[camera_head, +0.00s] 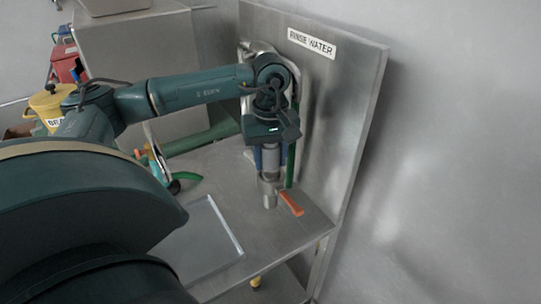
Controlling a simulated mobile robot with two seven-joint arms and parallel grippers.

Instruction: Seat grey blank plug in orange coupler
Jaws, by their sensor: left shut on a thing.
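My left gripper (271,168) points down over the steel bench, close to the upright panel. It is shut on the grey blank plug (271,158), a grey cylinder between its fingers. Directly below is a metal coupler body (269,192) with an orange lever (291,203) sticking out to the lower right; I take this for the orange coupler. The plug's lower end lines up with the top of the coupler. I cannot tell whether they touch or how deep the plug sits. My right gripper is not in view.
The steel panel (345,85) with a "RINSE WATER" label (312,43) stands right behind the gripper. A green hose (203,137) and coloured items lie at the bench's left. A yellow container (46,104) stands farther left. The recessed tray (205,240) in front looks empty.

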